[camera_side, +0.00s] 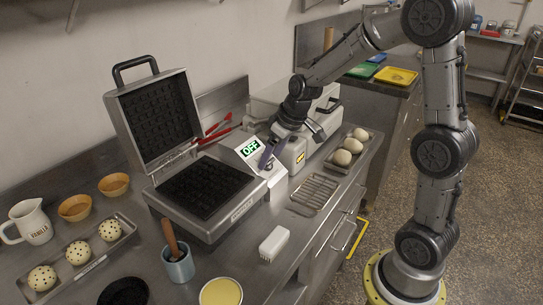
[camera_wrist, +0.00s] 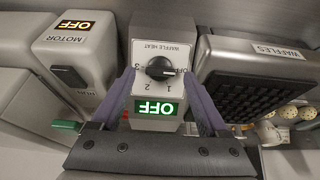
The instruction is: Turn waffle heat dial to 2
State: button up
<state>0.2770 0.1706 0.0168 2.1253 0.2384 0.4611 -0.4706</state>
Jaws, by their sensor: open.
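The waffle heat dial (camera_wrist: 160,67) is a round black knob on a grey control box (camera_wrist: 139,45), seen upside down in the wrist view. Its pale pointer mark lies toward the right, and printed numbers sit around it. The box's display (camera_wrist: 155,107) reads OFF in green; it also shows in the side view (camera_side: 250,148). My gripper (camera_wrist: 159,74) is open. Its two purple fingers stand either side of the dial, apart from it as far as I can see. In the side view my gripper (camera_side: 273,148) is at the box and hides the dial.
The open waffle iron (camera_side: 206,190) stands left of the box. A second box labelled MOTOR (camera_wrist: 72,50), with a black knob and OFF display, is close on the other side.

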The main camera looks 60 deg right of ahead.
jog(key=shift+w+f, duration=0.1)
jog(key=shift+f, duration=0.2)
grip_shut()
